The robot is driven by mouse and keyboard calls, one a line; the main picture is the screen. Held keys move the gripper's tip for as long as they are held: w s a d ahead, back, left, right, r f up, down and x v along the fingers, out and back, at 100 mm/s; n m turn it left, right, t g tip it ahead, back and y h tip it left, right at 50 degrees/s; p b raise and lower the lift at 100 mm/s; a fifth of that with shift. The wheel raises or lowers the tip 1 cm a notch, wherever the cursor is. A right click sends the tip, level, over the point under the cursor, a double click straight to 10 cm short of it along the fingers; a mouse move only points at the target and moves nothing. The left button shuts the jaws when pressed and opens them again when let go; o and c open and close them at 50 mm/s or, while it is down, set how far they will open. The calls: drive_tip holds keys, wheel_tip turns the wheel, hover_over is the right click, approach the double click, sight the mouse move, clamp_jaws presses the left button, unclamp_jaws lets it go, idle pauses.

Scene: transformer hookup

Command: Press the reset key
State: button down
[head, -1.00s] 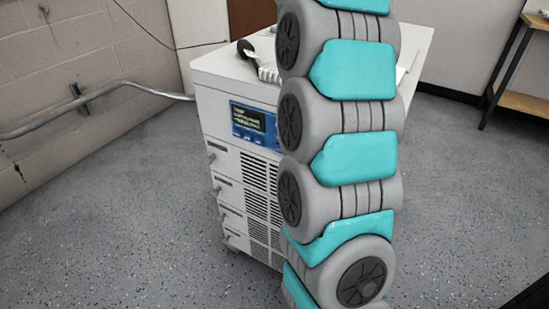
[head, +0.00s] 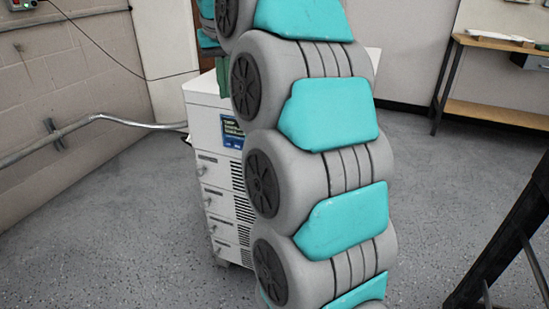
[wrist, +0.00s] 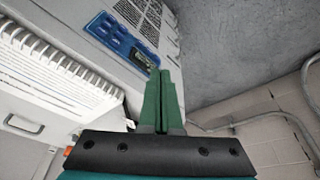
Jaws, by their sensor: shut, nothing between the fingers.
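The white cabinet (head: 203,135) carries a blue control panel (head: 232,132) with a dark display on its front face. In the wrist view the blue panel (wrist: 117,37) shows several keys, too small to read, so I cannot tell which is the reset key. Its display (wrist: 144,64) lies near my fingertips and is partly hidden by them. My gripper (wrist: 160,76) has green fingers, shut together and empty. I cannot tell whether the tips touch the panel. In the head view my arm hides much of the cabinet, and only a bit of the green gripper (head: 222,76) shows.
A metal pipe (head: 100,118) runs along the block wall at left. A workbench (head: 500,105) stands at back right. The grey floor (head: 90,235) is clear at left.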

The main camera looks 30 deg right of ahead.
drive_tip(key=s+a+f+n+g, duration=0.1)
drive_tip(key=s+a+f, duration=0.3)
drive_tip(key=s+f, duration=0.5)
drive_tip(key=s+a+f+n+g, duration=0.1)
drive_tip(key=s+a+f, duration=0.3)
drive_tip(key=s+f, duration=0.6)
drive_tip(key=s+a+f+n+g+y, duration=0.1)
drive_tip(key=s+a+f+g, duration=0.2)
drive_tip(key=s+f, duration=0.6)
drive_tip(key=s+a, duration=0.1)
drive_tip(key=s, duration=0.4)
drive_tip(key=shift+s+f, duration=0.3)
drive_tip(key=shift+f, duration=0.05)
